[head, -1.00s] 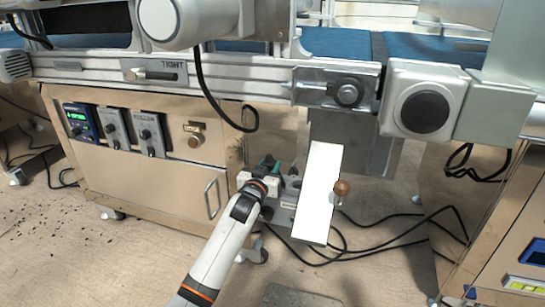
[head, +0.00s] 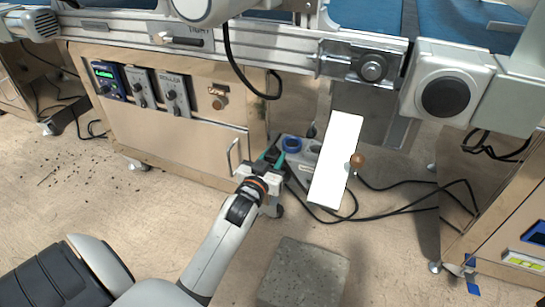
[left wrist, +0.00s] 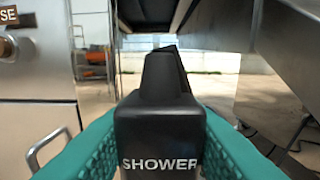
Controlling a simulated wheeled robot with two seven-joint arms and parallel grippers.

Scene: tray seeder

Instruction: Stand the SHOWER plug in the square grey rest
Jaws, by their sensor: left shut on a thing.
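My left gripper (head: 272,160) is shut on the black SHOWER plug (left wrist: 160,120). In the left wrist view the plug stands between the teal finger pads, with its white label facing the camera. In the head view the plug is mostly hidden by the gripper. The gripper is just left of a small grey fixture (head: 300,160) that has a blue round ring (head: 292,143) and a grey part beside it. I cannot tell clearly which part of the fixture is the square rest. My right gripper is not in view.
A tilted white plate (head: 336,160) with a brown ball knob (head: 357,161) stands right of the fixture. A beige cabinet (head: 180,135) is behind left. Black cables (head: 400,213) lie on the floor. A grey speckled square block (head: 303,272) sits on the floor in front.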

